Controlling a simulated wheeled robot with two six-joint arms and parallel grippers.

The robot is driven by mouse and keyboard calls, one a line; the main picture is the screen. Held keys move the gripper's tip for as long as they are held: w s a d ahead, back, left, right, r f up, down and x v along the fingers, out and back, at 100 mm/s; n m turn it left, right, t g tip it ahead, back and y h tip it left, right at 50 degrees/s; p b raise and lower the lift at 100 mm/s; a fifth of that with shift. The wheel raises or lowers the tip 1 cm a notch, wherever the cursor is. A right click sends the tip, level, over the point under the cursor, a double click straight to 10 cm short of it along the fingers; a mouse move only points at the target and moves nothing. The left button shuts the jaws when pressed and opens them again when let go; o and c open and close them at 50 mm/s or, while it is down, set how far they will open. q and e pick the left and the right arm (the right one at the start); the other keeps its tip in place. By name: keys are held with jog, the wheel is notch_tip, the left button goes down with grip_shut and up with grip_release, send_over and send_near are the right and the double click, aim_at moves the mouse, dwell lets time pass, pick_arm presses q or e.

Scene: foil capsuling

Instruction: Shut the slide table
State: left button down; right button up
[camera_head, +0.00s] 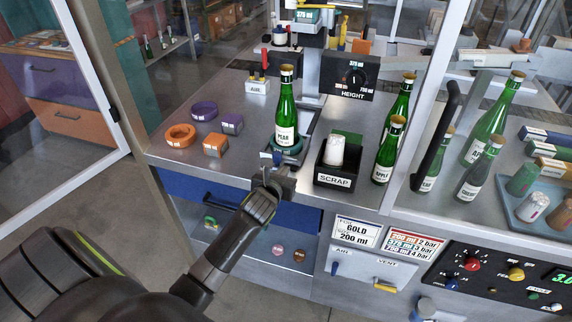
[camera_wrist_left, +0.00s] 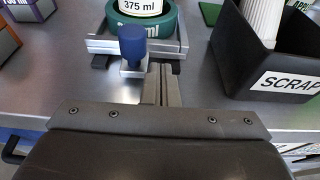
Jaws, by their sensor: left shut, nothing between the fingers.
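The slide table (camera_wrist_left: 103,46) is a metal carriage on the bench, in front of the capsuling machine. A green ring (camera_wrist_left: 152,27) on it, marked 375 ml in part, holds an upright green bottle labelled PEAR (camera_head: 286,110). A blue knob (camera_wrist_left: 132,42) stands at the carriage's front edge. My left gripper (camera_head: 272,166) is at the front of the slide table. In the left wrist view its closed fingers (camera_wrist_left: 161,80) are empty, just right of the knob; whether they touch the carriage I cannot tell. My right gripper is not in view.
A black SCRAP bin (camera_head: 335,181) stands close to the right of the slide table. Green bottles (camera_head: 387,150) stand further right. Orange and purple rings (camera_head: 180,135) and blocks lie to the left. The HEIGHT panel (camera_head: 345,76) is behind.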

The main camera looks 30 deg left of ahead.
aim_at(290, 156)
pick_arm(q)
jog(key=shift+w+a, duration=0.15)
jog(key=shift+w, duration=0.55)
jog(key=shift+w+a, duration=0.15)
jog(key=shift+w, duration=0.5)
jog(key=shift+w, duration=0.15)
jog(key=w, duration=0.1)
jog(key=w+a, duration=0.1)
jog(key=w, duration=0.1)
jog(key=shift+w, duration=0.45)
jog(key=shift+s, duration=0.1)
